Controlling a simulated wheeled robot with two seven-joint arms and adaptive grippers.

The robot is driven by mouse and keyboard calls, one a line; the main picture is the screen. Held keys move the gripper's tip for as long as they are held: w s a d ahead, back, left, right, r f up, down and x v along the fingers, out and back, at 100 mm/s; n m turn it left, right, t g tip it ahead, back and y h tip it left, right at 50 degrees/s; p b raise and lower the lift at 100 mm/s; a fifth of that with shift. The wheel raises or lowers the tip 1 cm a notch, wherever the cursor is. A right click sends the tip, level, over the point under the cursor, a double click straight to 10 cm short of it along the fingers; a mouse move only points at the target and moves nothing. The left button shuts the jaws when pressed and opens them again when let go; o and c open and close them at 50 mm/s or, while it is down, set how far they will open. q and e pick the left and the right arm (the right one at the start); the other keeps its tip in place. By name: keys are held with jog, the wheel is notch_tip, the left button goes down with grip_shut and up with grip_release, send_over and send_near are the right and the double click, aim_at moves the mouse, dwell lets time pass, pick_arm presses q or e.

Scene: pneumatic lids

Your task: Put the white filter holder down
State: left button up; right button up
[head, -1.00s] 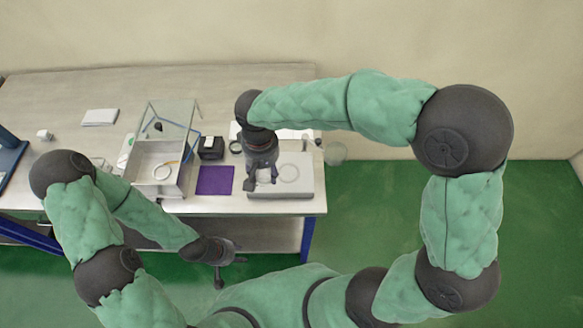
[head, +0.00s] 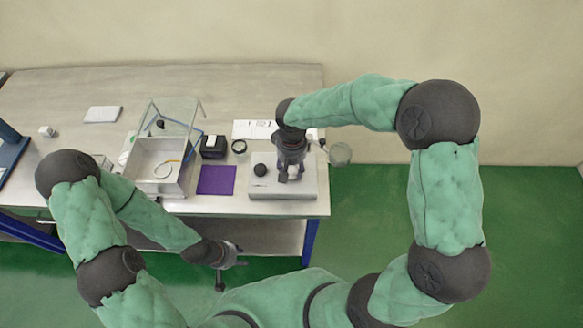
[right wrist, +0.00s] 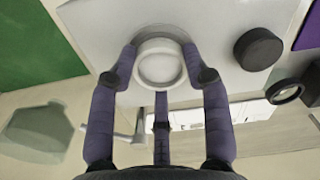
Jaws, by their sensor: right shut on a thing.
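My right gripper (head: 290,177) is over the pale grey device (head: 283,191) near the front right of the table. Its fingers are shut around the white filter holder (right wrist: 160,63), a white ring-shaped cup in the right wrist view, small and partly hidden in the head view (head: 295,171). The holder is over the round mark on the device's top. I cannot tell whether it touches the surface. A black round knob (head: 260,169) is on the device to the left of the holder. My left gripper (head: 232,268) is empty and open, in front of the table's front edge.
A purple mat (head: 216,180) lies left of the device. A black box (head: 213,147) and a dark ring (head: 239,147) are behind it. A clear-lidded case (head: 154,185) stands farther left. White paper (head: 253,130) lies behind the device.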

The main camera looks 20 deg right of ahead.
aim_at(292, 171)
jog(key=shift+f, duration=0.25)
jog(key=shift+f, duration=0.1)
jog(key=o, duration=0.9)
jog(key=shift+r, duration=0.45)
notch_tip(292, 171, up, 12)
jog(key=shift+f+p, duration=0.25)
jog(key=shift+p, duration=0.85)
